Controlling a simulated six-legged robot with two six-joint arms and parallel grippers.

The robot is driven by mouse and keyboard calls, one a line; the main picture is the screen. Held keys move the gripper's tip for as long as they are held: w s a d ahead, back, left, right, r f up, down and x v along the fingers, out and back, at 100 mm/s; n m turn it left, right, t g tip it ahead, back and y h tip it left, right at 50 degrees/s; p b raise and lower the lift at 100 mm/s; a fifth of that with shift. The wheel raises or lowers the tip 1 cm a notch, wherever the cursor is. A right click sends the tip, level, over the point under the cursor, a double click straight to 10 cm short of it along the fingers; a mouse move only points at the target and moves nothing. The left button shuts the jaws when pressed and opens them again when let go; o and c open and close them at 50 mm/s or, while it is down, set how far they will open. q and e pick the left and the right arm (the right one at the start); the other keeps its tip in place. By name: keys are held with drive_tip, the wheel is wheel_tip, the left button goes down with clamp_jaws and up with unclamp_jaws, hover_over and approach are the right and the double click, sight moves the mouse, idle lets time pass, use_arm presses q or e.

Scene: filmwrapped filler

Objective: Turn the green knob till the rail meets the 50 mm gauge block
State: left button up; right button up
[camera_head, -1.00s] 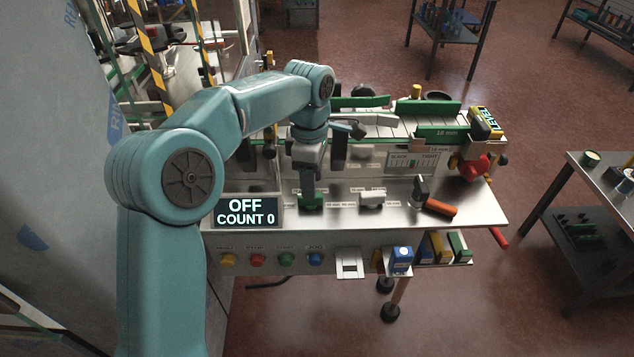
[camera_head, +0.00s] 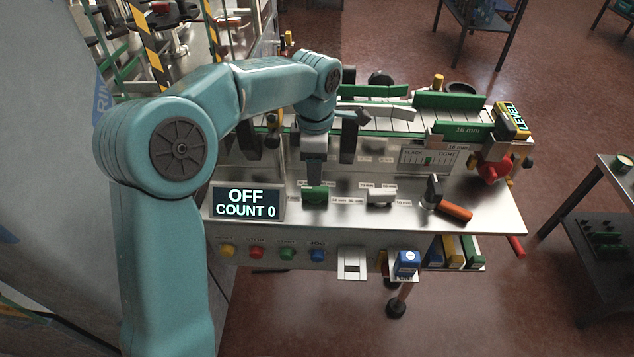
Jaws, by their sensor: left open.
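A green knob (camera_head: 315,195) sits on the steel deck of the bench, left of a white knob (camera_head: 381,196). My left gripper (camera_head: 315,180) points down right above and behind the green knob. It is open; its fingers partly overlap the knob's top edge, and I cannot tell if they touch it. Green guide rails (camera_head: 450,102) run along the conveyor behind. I cannot make out which piece is the 50 mm gauge block; a green part by the conveyor reads 16 mm (camera_head: 468,130). My right gripper is not in view.
A display (camera_head: 247,203) reads OFF, COUNT 0. A black clamp with an orange handle (camera_head: 455,212) and a red knob (camera_head: 494,170) stand at the right. Colored buttons (camera_head: 287,254) line the bench front.

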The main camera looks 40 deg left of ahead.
sight(315, 188)
use_arm(q)
wheel_tip(315, 188, down, 5)
drive_tip(key=shift+s+a+r, duration=0.1)
drive_tip(key=shift+a+r, duration=0.05)
drive_tip(key=shift+f, duration=0.6)
clamp_jaws()
